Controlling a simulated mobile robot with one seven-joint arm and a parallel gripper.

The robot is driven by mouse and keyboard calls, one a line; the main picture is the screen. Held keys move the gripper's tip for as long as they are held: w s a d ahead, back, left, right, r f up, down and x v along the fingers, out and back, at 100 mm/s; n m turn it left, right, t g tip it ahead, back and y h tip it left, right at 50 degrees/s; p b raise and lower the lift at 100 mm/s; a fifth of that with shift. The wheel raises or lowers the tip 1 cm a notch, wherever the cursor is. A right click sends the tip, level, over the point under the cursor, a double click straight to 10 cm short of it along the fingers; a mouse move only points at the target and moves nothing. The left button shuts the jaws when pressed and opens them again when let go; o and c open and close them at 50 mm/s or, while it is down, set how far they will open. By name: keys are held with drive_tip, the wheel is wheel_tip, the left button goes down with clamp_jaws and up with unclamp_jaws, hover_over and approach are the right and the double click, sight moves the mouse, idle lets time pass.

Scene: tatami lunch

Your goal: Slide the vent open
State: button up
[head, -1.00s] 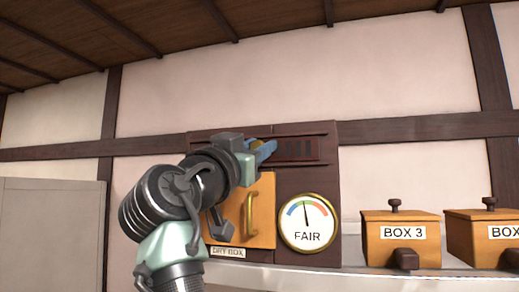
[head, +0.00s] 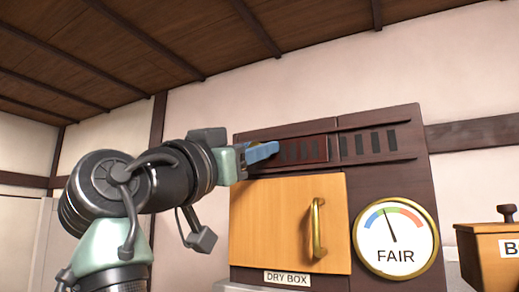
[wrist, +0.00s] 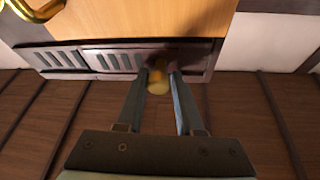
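The vent is a dark wooden slotted strip with a reddish sliding panel (head: 304,150) between two rails, on top of the dry box front. The panel stands at the left of its track. Dark slots (head: 368,143) show uncovered to its right. In the wrist view the vent runs across the top, with the slotted panel (wrist: 107,60) beside a brass knob (wrist: 158,84). My gripper (wrist: 159,77) has its blue fingers on both sides of the knob and appears shut on it. In the head view my gripper (head: 262,153) is at the panel's left end and hides the knob.
Below the vent are the closed orange dry box door (head: 285,222) with its brass handle (head: 318,228) and a round gauge (head: 395,238) reading FAIR. A lidded wooden box (head: 490,255) stands at the right. The wall left of the dry box is clear.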

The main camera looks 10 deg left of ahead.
drive_tip(key=o, duration=0.3)
drive_tip(key=shift+a, duration=0.3)
drive_tip(key=shift+d, duration=0.15)
drive_tip(key=shift+s+f, duration=0.15)
drive_tip(key=shift+f, duration=0.05)
drive_tip(key=b+v, duration=0.7)
drive_tip(key=v, duration=0.5)
drive_tip(key=shift+s+a, duration=0.25)
